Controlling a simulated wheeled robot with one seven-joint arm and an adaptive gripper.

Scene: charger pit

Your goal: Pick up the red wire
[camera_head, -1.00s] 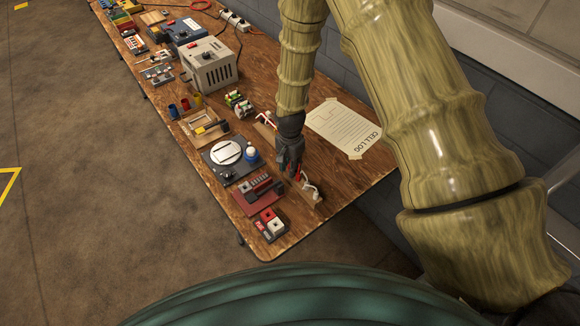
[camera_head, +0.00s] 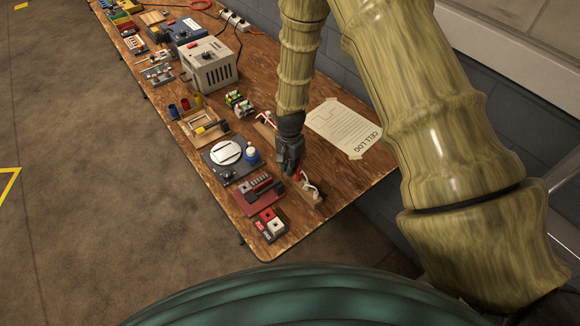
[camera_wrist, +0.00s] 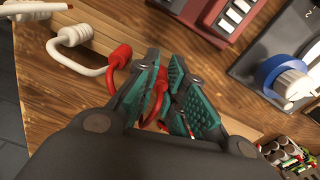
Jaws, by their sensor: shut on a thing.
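The red wire (camera_wrist: 122,58) is a short, thick, curled piece at the wooden strip near the bench's front right end. My gripper (camera_wrist: 160,105) is shut on it in the wrist view, with the teal ribbed finger pads on either side of a red loop. One end of the wire sticks out to the left of the fingers, beside a white wire (camera_wrist: 75,50). In the head view my gripper (camera_head: 290,168) points down at the strip, and a bit of red (camera_head: 298,175) shows at its fingertips. The fingers hide part of the wire.
The wooden strip (camera_head: 312,202) with white wires lies right of a dark red block holder (camera_head: 257,199). A paper sheet (camera_head: 345,125) lies behind.

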